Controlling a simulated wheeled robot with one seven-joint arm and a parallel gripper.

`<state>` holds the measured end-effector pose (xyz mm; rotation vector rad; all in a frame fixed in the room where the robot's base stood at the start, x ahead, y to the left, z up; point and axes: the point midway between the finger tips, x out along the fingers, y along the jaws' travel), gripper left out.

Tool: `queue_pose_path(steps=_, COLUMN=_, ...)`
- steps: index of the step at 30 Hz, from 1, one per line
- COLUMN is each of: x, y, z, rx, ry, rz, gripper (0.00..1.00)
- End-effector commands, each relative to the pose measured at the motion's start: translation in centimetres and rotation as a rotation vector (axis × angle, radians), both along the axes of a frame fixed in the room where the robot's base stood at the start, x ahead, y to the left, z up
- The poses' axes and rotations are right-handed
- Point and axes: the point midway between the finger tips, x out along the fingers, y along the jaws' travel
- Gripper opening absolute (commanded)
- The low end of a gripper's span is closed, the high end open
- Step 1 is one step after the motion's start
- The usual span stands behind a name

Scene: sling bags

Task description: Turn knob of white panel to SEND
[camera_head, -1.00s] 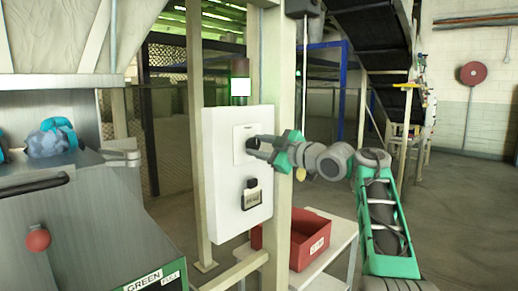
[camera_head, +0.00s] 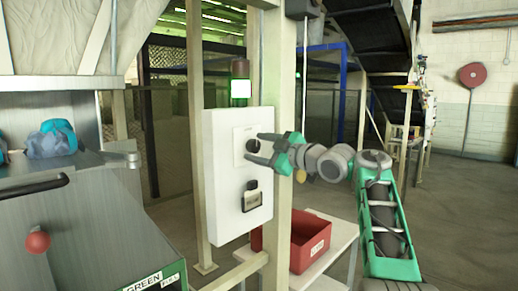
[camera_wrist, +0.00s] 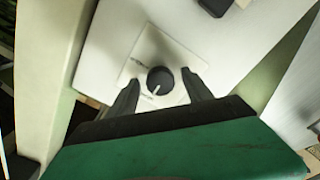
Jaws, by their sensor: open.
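The white panel (camera_head: 224,205) is mounted on a beige post. Its black round knob (camera_head: 253,146) sits on a lighter square plate on the panel's upper part. In the wrist view the knob (camera_wrist: 160,80) shows a white pointer line toward the lower left; the lettering on the plate is too small to read. My gripper (camera_head: 254,150) is open in front of the panel. In the wrist view its two dark fingers (camera_wrist: 160,90) are spread on either side of the knob, apart from it. Nothing is held.
A black-framed display or switch (camera_head: 251,196) is lower on the panel. A lamp (camera_head: 240,82) stands above it. A red bin (camera_head: 308,243) rests on a white table below my arm. A grey machine with a red ball handle (camera_head: 38,241) is at left.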

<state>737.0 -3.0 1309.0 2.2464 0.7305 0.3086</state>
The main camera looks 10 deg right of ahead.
Motion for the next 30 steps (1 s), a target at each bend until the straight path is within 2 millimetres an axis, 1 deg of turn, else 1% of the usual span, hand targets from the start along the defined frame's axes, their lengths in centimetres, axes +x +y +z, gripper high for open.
queue_pose_path(steps=2, x=-0.6, y=-0.6, z=-0.1, rx=0.0, ry=-0.001, rz=-0.004, gripper=0.59)
queue_pose_path(steps=9, x=-4.5, y=-3.5, z=-0.1, rx=-0.001, ry=-0.002, rz=-0.005, gripper=0.59)
queue_pose_path(steps=12, x=-5.6, y=-4.3, z=-0.1, rx=0.0, ry=-0.001, rz=-0.004, gripper=0.59)
queue_pose_path(steps=15, x=-6.1, y=-4.5, z=0.0, rx=0.0, ry=-0.001, rz=-0.001, gripper=0.59)
queue_pose_path(steps=23, x=-6.1, y=-4.4, z=0.1, rx=0.002, ry=0.003, rz=-0.001, gripper=0.59)
queue_pose_path(steps=26, x=-5.8, y=-3.7, z=0.0, rx=0.023, ry=0.055, rz=-0.03, gripper=0.59)
queue_pose_path(steps=28, x=-5.5, y=-2.6, z=-0.8, rx=0.06, ry=0.148, rz=-0.08, gripper=0.59)
queue_pose_path(steps=29, x=-5.5, y=-2.0, z=-1.4, rx=0.082, ry=0.202, rz=-0.108, gripper=0.59)
queue_pose_path(steps=30, x=-5.8, y=-1.2, z=-2.6, rx=0.11, ry=0.286, rz=-0.153, gripper=0.59)
